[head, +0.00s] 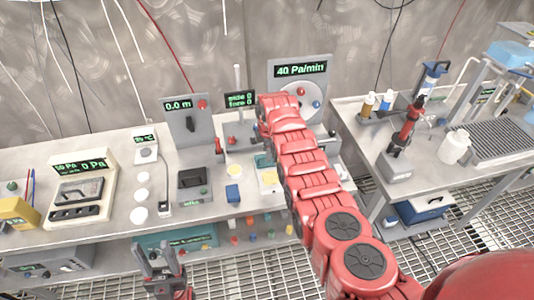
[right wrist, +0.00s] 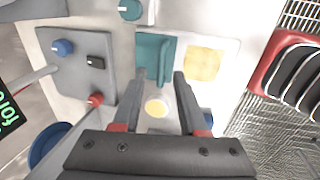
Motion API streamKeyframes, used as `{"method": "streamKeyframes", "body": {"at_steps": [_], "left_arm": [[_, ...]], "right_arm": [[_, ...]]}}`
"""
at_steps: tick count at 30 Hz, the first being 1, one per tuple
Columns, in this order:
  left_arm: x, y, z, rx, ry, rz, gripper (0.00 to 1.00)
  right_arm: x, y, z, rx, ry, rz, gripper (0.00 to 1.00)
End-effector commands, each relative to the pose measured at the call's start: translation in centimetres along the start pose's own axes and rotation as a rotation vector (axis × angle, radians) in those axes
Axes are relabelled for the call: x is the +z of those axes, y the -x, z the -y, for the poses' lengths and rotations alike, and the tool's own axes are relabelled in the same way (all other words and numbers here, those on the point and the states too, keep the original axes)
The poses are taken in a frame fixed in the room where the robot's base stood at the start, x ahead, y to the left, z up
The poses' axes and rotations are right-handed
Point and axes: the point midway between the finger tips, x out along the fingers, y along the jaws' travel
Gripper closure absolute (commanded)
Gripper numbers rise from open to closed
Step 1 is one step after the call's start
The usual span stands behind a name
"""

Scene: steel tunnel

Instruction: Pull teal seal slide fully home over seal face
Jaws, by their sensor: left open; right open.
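The teal seal slide (right wrist: 154,55) shows in the right wrist view as a teal plate with a raised upright tab, on a pale panel. My right gripper (right wrist: 160,76) is open, its fingertips near the tab's lower end, one on either side. I cannot tell whether they touch it. A pale yellow square (right wrist: 202,64) lies right of the slide, and a cream disc (right wrist: 156,107) shows between the fingers; I cannot tell which is the seal face. In the head view my right arm hides the slide. My left gripper (head: 162,262) is open and empty at the bottom, before the bench.
A grey block with blue and red knobs (right wrist: 78,65) stands left of the slide. A 40 Pa/min gauge panel (head: 300,70) rises behind my right arm. Meters and small boxes crowd the bench (head: 113,200). A second bench (head: 375,178) stands at right.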

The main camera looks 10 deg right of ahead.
Motion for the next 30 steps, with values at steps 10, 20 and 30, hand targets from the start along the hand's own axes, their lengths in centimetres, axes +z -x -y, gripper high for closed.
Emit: {"method": "streamKeyframes", "body": {"at_steps": [10, 20, 30], "left_arm": [[0.1, 0.6, 0.0, 0.000, 0.000, 0.000, 0.50], [0.1, 0.6, 0.0, 0.000, 0.000, 0.000, 0.50], [0.1, 0.6, 0.0, 0.000, 0.000, 0.000, 0.50]], "right_arm": [[0.0, -1.5, 0.2, -0.002, 0.001, 0.001, 0.58], [0.0, -1.6, 0.1, -0.001, 0.001, 0.001, 0.61], [0.0, -1.5, 0.1, -0.001, 0.001, 0.001, 1.00]]}}
